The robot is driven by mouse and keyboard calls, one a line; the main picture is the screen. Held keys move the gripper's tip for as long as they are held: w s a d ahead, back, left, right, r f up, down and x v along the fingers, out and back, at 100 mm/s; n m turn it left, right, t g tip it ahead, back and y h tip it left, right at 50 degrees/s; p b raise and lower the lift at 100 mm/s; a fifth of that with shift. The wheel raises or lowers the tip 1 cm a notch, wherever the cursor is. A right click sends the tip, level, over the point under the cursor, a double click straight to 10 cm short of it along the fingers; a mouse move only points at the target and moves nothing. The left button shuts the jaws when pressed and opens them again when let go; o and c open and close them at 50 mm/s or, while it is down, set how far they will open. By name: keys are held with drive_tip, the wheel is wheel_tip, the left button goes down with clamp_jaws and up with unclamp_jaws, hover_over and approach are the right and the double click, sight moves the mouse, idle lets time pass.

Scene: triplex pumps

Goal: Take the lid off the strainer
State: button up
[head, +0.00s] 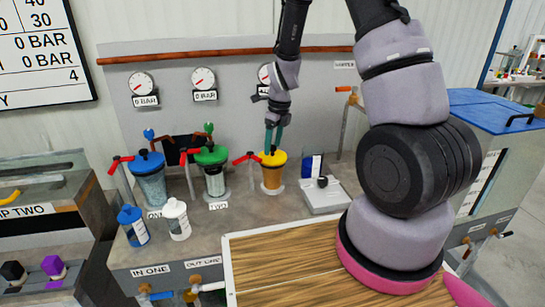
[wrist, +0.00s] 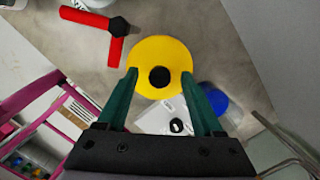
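A yellow lid (head: 268,158) sits on a clear vessel with orange showing inside (head: 272,178), on the grey bench. In the wrist view the yellow lid (wrist: 160,50) is seen from above with a black knob (wrist: 160,77) at its centre. My gripper (head: 273,146) points down just over this lid. In the wrist view its green fingers (wrist: 160,72) are apart, one on each side of the knob, with a gap between. I cannot tell how high the tips are above the lid.
Vessels with a blue lid (head: 150,162) and a green lid (head: 211,156) stand to the left. A red valve handle (head: 245,158) is close beside the yellow lid; it also shows in the wrist view (wrist: 115,50). A pale scale-like device (head: 325,197) stands right. Gauges (head: 204,79) hang behind.

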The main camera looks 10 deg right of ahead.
clamp_jaws()
idle(1.3)
